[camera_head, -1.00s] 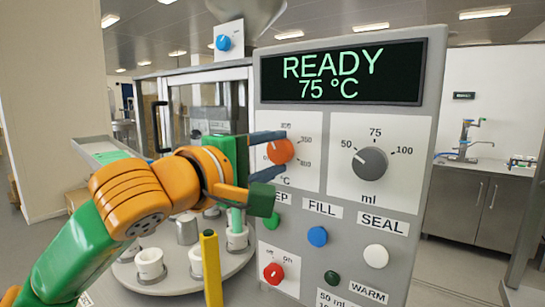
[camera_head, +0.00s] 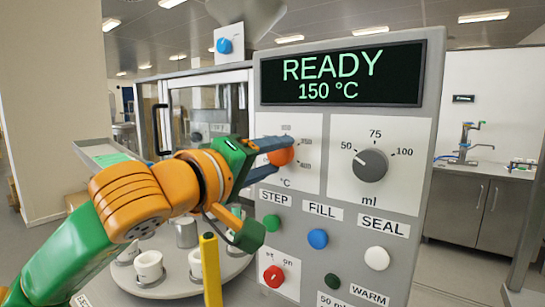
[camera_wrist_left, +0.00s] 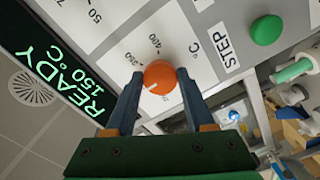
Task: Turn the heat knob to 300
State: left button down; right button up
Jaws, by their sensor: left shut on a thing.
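The orange heat knob (camera_head: 281,155) is on the upper left of the grey control panel, partly hidden by my gripper. The display (camera_head: 340,75) reads READY and 150 °C. My right gripper is not in view.
A grey ml knob (camera_head: 370,164) is right of the heat knob. Below are a green STEP button (camera_head: 271,223), a blue FILL button (camera_head: 317,238), a white SEAL button (camera_head: 377,258) and a red knob (camera_head: 273,276). A round table (camera_head: 180,285) with white cups stands left.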

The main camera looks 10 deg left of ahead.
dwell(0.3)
pick_arm(q)
jog(key=shift+c, duration=1.3)
grip_release()
jog(key=shift+s+a+f+b, duration=0.1)
jog(key=shift+s+f+b, duration=0.05)
jog(key=shift+s+b, duration=0.2)
jog(key=b+v, duration=0.2)
jog(key=v, duration=0.4)
jog(key=shift+s, duration=0.1)
